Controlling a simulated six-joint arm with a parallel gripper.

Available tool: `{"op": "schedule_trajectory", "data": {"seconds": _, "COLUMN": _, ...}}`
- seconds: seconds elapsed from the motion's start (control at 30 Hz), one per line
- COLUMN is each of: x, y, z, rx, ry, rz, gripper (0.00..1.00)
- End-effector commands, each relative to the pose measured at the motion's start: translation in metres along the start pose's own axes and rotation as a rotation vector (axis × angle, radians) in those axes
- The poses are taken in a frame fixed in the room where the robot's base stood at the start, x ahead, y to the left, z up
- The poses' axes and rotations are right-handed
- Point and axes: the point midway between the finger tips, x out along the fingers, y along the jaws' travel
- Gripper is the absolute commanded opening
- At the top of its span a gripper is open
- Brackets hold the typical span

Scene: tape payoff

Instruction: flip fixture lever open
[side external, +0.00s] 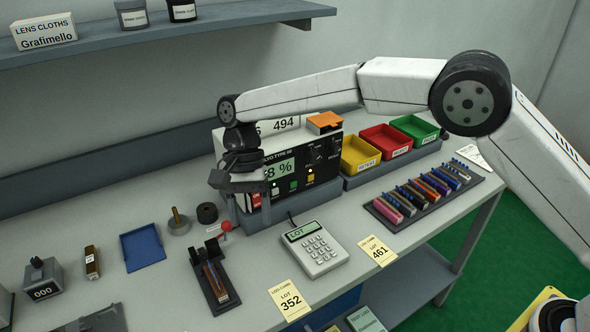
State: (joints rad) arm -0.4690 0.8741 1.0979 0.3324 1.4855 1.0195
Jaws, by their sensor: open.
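The dark fixture (222,296) lies on the bench at front centre. A long brown and blue-grey piece (214,276) rests in it. The lever's red ball knob (226,227) stands up at the fixture's far end. Whether the lever is closed cannot be told from this angle. My gripper (249,212) points down above and behind the knob, slightly to its right, in front of the grey instrument. Its jaws are apart with nothing seen between them. It appears apart from the lever, though the depth gap is hard to judge.
The instrument (330,157) stands close behind my gripper. A keypad (315,249) and the lot 352 card (290,301) lie right of the fixture. A blue tray (142,247), a spindle (178,222) and a black roll (207,212) lie left. Coloured bins (385,143) stand at back right.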

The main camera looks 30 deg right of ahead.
Motion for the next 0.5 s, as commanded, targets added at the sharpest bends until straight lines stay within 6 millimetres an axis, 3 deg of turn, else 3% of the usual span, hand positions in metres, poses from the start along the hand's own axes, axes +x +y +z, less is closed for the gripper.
{"op": "schedule_trajectory", "data": {"seconds": 0.5, "x": -0.006, "y": 0.040, "z": 0.025, "rx": -0.001, "ry": 0.001, "rz": -0.001, "gripper": 0.69}}
